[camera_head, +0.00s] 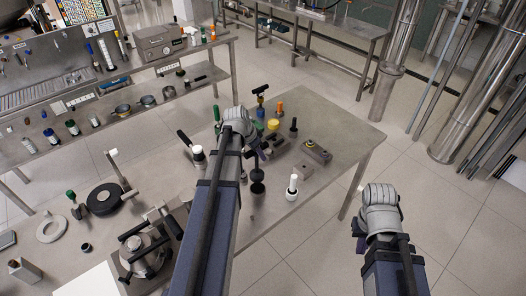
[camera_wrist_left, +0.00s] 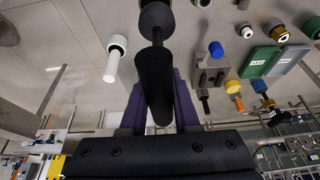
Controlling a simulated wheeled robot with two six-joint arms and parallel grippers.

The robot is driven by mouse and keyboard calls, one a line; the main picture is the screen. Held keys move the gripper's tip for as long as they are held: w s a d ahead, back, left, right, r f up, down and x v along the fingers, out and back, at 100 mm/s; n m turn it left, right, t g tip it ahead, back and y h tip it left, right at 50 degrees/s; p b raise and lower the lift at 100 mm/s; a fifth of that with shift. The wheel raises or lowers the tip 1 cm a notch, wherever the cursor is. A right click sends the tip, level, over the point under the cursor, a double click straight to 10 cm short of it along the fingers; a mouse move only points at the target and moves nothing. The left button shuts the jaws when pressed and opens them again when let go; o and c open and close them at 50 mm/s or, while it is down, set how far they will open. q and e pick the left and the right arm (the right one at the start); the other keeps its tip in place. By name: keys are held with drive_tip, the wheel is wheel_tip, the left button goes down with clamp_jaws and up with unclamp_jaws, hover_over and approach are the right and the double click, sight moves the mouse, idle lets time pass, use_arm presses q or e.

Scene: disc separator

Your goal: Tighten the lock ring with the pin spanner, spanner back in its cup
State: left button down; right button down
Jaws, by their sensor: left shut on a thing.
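My left gripper (camera_head: 256,152) is over the middle table. In the left wrist view its purple fingers (camera_wrist_left: 158,95) are shut on a black cylindrical handle (camera_wrist_left: 154,75), seemingly the pin spanner. A thin neck joins the handle to a round black part (camera_wrist_left: 156,18); I cannot tell whether that is its head or its cup. In the head view a black upright piece (camera_head: 257,187) shows below the gripper. A round metal unit with black handles (camera_head: 143,252) stands at front left; I cannot make out the lock ring. My right gripper (camera_head: 358,232) hangs right of the table; its fingers are unclear.
A black disc (camera_head: 105,198) and a pale ring (camera_head: 51,228) lie at left. The table's right end is clear.

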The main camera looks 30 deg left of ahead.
use_arm(q)
drive_tip(key=shift+d+f, duration=0.1)
drive_tip(key=shift+f, duration=0.05)
wheel_tip(320, 180, down, 5)
drive_tip(key=b, duration=0.5)
drive_tip(key=shift+f+b, duration=0.2)
drive_tip(key=shift+b, duration=0.15)
drive_tip(key=shift+f+b, duration=0.7)
idle(0.5)
drive_tip(key=shift+b+x, duration=0.95)
drive_tip(key=shift+x, duration=0.05)
drive_tip(key=c, duration=0.9)
unclamp_jaws()
drive_tip(key=shift+s+r, duration=0.1)
drive_tip(key=shift+s, duration=0.2)
drive_tip(key=o, duration=0.3)
drive_tip(key=shift+o, duration=0.2)
drive_tip(key=p+v, duration=0.7)
drive_tip(key=shift+s+a+r, duration=0.2)
drive_tip(key=shift+a+r, duration=0.05)
drive_tip(key=shift+r, duration=0.05)
